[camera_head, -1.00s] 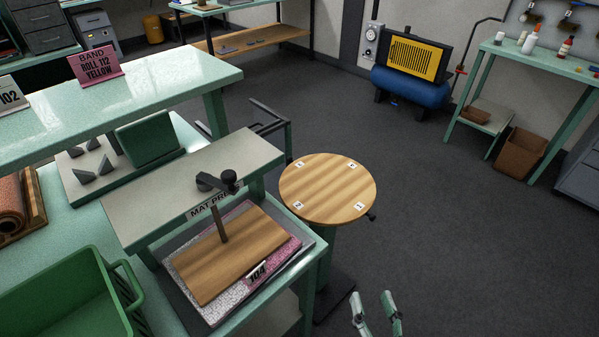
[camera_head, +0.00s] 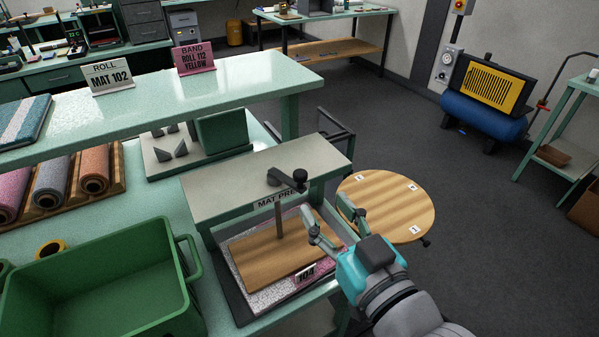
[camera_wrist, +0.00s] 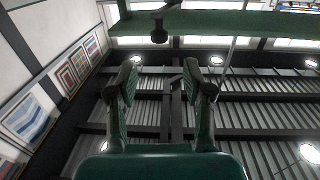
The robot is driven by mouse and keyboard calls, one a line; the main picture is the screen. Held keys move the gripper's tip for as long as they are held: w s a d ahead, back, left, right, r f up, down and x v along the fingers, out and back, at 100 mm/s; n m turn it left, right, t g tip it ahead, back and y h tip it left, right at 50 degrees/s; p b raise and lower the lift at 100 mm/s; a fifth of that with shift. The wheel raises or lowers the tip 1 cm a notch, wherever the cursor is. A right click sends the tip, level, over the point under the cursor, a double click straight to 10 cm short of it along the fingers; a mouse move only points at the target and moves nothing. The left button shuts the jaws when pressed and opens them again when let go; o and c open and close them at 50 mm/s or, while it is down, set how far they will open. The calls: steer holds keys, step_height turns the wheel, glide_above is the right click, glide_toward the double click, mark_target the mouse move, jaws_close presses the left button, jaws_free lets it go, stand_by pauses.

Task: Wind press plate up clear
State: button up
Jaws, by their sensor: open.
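The mat press has a grey top beam (camera_head: 235,185) with a black crank handle (camera_head: 287,180) on it. A screw (camera_head: 279,220) runs down from the beam to a wooden press plate (camera_head: 258,262). The plate lies on a pink and white mat (camera_head: 240,300) with a tag reading 104 (camera_head: 306,273); no gap shows between plate and mat. My gripper (camera_head: 332,222) is open and empty, in front of and right of the press, below the crank in the picture. In the wrist view, the open fingers (camera_wrist: 165,85) point upward, with the beam and a dark knob (camera_wrist: 159,36) beyond.
A round wooden table (camera_head: 395,205) stands right of the press. A green crate (camera_head: 100,285) is at the left front. A shelf (camera_head: 150,95) with roll signs runs behind. Open floor (camera_head: 430,130) lies at the right.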

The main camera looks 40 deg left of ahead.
mark_target(303, 178)
steer(key=x, duration=1)
jaws_close()
